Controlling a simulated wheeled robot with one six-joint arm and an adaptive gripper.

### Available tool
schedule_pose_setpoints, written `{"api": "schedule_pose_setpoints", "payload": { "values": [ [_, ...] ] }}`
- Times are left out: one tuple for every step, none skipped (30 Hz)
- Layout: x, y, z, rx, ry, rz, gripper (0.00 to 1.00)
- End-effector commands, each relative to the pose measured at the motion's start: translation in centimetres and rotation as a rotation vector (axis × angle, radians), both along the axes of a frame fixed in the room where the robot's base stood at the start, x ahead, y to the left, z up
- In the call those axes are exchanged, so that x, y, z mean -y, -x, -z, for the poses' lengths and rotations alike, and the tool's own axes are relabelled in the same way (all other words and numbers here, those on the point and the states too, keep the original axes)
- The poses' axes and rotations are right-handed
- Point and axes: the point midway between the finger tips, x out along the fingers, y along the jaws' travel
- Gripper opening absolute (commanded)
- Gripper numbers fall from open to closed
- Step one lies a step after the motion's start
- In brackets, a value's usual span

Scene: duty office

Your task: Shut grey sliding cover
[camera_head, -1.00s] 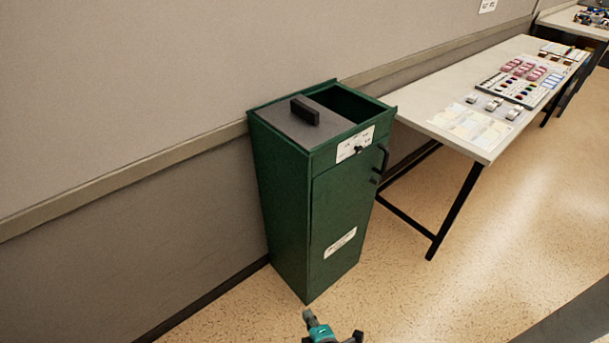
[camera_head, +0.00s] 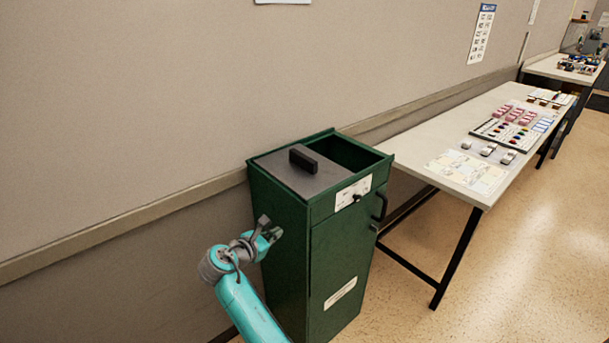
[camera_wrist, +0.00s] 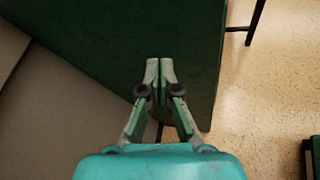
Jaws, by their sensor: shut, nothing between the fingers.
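The grey sliding cover (camera_head: 290,176) lies in the top of a green cabinet (camera_head: 334,262) and has a raised black handle (camera_head: 303,160). It covers the left part of the top. The right part is an open dark gap (camera_head: 352,153). My gripper (camera_head: 270,229) is in front of the cabinet's left side, below the level of the cover and apart from its handle. In the wrist view my gripper (camera_wrist: 159,64) is shut and empty, its fingertips together against the dark green cabinet side (camera_wrist: 130,35). The cover is not in the wrist view.
The cabinet stands by the grey wall (camera_head: 120,90). A white table (camera_head: 440,137) with papers and small items stands to its right. A black door handle (camera_head: 381,206) sticks out from the cabinet front. The speckled floor (camera_head: 500,270) in front is clear.

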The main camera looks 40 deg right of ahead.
Motion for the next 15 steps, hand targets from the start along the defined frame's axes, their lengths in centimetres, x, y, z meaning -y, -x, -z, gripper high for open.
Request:
{"api": "schedule_pose_setpoints", "payload": {
  "values": [
    [0.2, -1.1, -2.7, -0.027, 0.026, 0.028, 0.0],
    [0.3, -1.5, -3.9, -0.05, 0.039, 0.045, 0.0],
    [0.4, -2.0, -5.7, -0.077, 0.057, 0.069, 0.0],
    [0.5, -2.3, -6.9, -0.1, 0.067, 0.086, 0.0],
    [0.5, -2.5, -8.1, -0.119, 0.077, 0.103, 0.0],
    [0.6, -2.7, -9.6, -0.145, 0.088, 0.125, 0.0],
    [0.6, -2.9, -10.7, -0.16, 0.094, 0.14, 0.0],
    [0.6, -3.0, -11.7, -0.176, 0.1, 0.153, 0.0],
    [0.6, -3.2, -12.8, -0.196, 0.106, 0.171, 0.0],
    [0.6, -3.2, -13.6, -0.208, 0.109, 0.181, 0.0],
    [0.5, -3.3, -14.3, -0.22, 0.112, 0.192, 0.0],
    [0.5, -3.3, -15.0, -0.232, 0.115, 0.202, 0.0],
    [0.5, -3.3, -15.5, -0.24, 0.116, 0.208, 0.0],
    [0.5, -3.3, -15.9, -0.246, 0.117, 0.215, 0.0],
    [0.5, -3.3, -16.2, -0.253, 0.119, 0.22, 0.0]
  ]
}}
